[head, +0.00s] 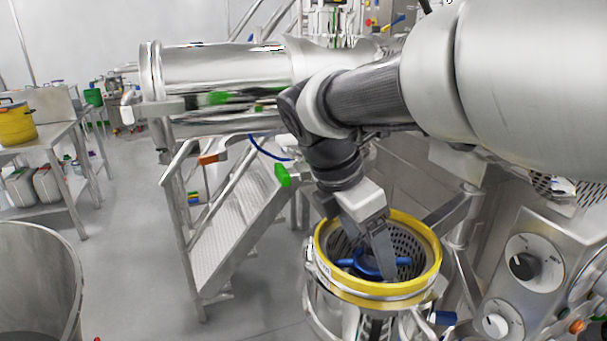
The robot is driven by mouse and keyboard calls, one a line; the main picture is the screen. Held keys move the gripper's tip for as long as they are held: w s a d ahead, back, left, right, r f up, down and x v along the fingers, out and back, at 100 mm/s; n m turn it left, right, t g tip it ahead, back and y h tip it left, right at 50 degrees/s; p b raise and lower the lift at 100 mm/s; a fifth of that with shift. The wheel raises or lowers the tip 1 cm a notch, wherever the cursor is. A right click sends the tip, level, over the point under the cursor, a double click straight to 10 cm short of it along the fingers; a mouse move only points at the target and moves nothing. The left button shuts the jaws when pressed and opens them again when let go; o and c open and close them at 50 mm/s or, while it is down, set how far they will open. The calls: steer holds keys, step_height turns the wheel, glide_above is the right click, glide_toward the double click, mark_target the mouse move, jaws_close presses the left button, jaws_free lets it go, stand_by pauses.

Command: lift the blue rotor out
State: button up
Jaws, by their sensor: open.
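The blue rotor (366,267) sits inside a perforated metal bowl (405,244) with a yellow rim (432,243). My gripper (383,272) reaches down into the bowl from above and its fingers are at the rotor, in front of part of it. The gripper is open. I cannot tell whether a finger touches the rotor. The rotor's lower part and the bottom of the bowl are hidden.
A control panel with dials (534,262) stands close to the right of the bowl. Metal steps (232,230) stand behind to the left. A large steel drum (38,290) is at the lower left. The floor (130,240) between is clear.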

steer(key=shift+x, duration=1.25)
steer(key=c, duration=1.4)
